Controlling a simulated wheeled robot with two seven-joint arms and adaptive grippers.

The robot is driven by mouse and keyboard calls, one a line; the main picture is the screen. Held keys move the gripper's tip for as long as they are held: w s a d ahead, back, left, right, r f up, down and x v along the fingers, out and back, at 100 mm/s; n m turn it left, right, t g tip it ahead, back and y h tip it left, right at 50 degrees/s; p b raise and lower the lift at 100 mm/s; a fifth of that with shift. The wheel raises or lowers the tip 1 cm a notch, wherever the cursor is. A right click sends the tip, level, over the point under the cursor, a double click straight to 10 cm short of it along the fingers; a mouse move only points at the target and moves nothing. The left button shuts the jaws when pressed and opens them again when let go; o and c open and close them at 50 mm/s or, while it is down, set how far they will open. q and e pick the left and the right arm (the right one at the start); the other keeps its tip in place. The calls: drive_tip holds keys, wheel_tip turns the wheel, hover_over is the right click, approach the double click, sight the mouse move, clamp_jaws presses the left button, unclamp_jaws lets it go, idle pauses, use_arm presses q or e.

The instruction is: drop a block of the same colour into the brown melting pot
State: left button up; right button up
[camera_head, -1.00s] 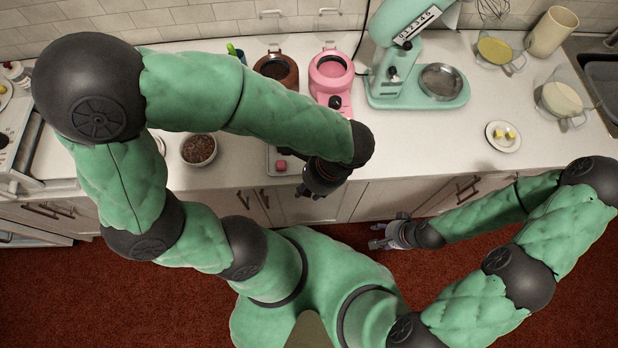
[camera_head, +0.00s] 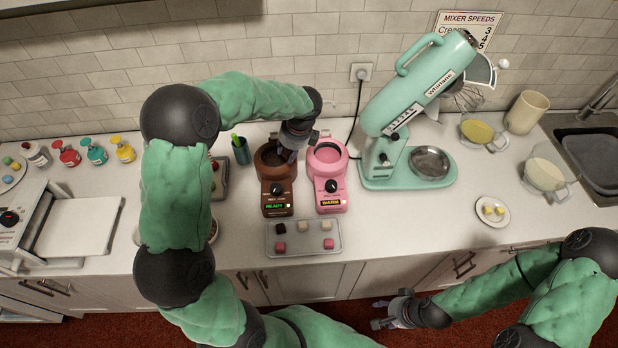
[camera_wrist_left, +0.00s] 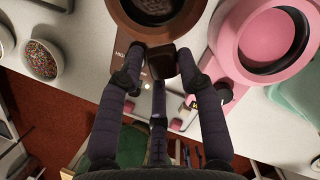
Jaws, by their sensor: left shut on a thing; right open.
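The brown melting pot (camera_head: 277,189) stands on the counter, and its round opening (camera_wrist_left: 155,10) shows at the top of the left wrist view. Its display reads READY. My left gripper (camera_head: 290,150) is at the pot's upper right rim in the head view. In the left wrist view it is shut on a dark brown block (camera_wrist_left: 161,62), which overlaps the pot's near rim. My right gripper (camera_head: 385,312) is open and empty below the counter edge.
A pink melting pot (camera_head: 327,178) stands close right of the brown one. Further right are a mint stand mixer (camera_head: 410,120) and a plate with yellow pieces (camera_head: 492,211). A bowl of sprinkles (camera_wrist_left: 41,60) shows in the wrist view.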

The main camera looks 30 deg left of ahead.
use_arm(q)
drive_tip(key=m, duration=0.1)
approach(270, 148)
drive_tip(key=shift+m, duration=0.3)
drive_tip(key=s+f+b, duration=0.1)
drive_tip(key=f+b, duration=0.2)
drive_tip(key=s+f+b, duration=0.1)
drive_tip(key=b, duration=0.1)
drive_tip(key=shift+s+a+f, duration=0.2)
drive_tip(key=shift+s+f, duration=0.1)
drive_tip(key=shift+f, duration=0.1)
drive_tip(key=o, duration=1)
drive_tip(key=v, duration=1.2)
drive_tip(key=shift+s, duration=0.2)
